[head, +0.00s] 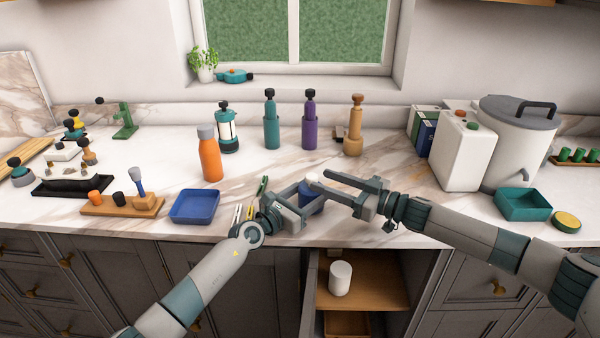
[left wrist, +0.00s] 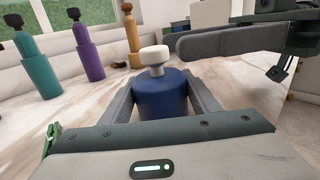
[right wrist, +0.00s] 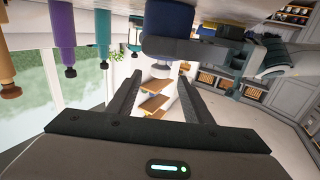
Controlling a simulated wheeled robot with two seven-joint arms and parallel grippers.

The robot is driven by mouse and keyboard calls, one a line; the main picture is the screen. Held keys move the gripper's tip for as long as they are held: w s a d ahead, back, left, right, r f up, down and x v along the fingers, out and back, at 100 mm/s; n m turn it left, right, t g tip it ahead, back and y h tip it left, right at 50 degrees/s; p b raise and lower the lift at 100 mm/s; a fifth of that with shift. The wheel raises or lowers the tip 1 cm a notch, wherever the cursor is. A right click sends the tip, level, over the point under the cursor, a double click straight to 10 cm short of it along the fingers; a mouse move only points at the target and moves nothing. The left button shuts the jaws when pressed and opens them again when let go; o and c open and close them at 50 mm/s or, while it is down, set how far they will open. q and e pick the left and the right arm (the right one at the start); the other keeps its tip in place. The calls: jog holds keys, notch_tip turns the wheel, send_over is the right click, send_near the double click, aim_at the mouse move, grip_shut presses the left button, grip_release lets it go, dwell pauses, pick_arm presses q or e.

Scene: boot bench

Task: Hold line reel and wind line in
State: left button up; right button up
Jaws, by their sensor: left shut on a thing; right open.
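The line reel is a dark blue drum (head: 314,203) with a white knob (head: 312,177) on top, upright at the counter's front edge. My left gripper (head: 306,196) is shut around the drum's sides. In the left wrist view the drum (left wrist: 160,98) sits between both fingers, with the white knob (left wrist: 155,56) standing clear above. My right gripper (head: 321,180) is open beside the knob; one finger shows close to the knob's right in the left wrist view (left wrist: 225,41). Whether it touches the knob I cannot tell. I see no line clearly.
A blue tray (head: 194,220) and an orange bottle (head: 209,160) stand to the left. Teal (head: 271,125), purple (head: 309,125) and tan (head: 354,130) bottles stand behind. An open cupboard below holds a white cylinder (head: 340,278).

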jog(key=x, duration=0.9)
jog(key=c, duration=1.1)
jog(key=shift+m+t+h, duration=0.4)
jog(key=shift+m+t, duration=0.1)
jog(key=shift+t, duration=0.2)
jog(key=m+t+h, duration=0.2)
jog(key=h, duration=0.1)
jog(key=w+d+m+t+h, duration=0.1)
jog(key=m+t+h, duration=0.1)
jog(key=m+h, duration=0.1)
jog(key=d+m+t+h, duration=0.1)
jog(key=m+t+h, duration=0.2)
jog(key=h, duration=0.1)
jog(key=shift+w+r+h, duration=0.2)
jog(key=shift+w+h, duration=0.15)
jog(key=shift+h, duration=0.05)
jog(key=shift+d+m, duration=0.15)
jog(key=shift+m, duration=0.15)
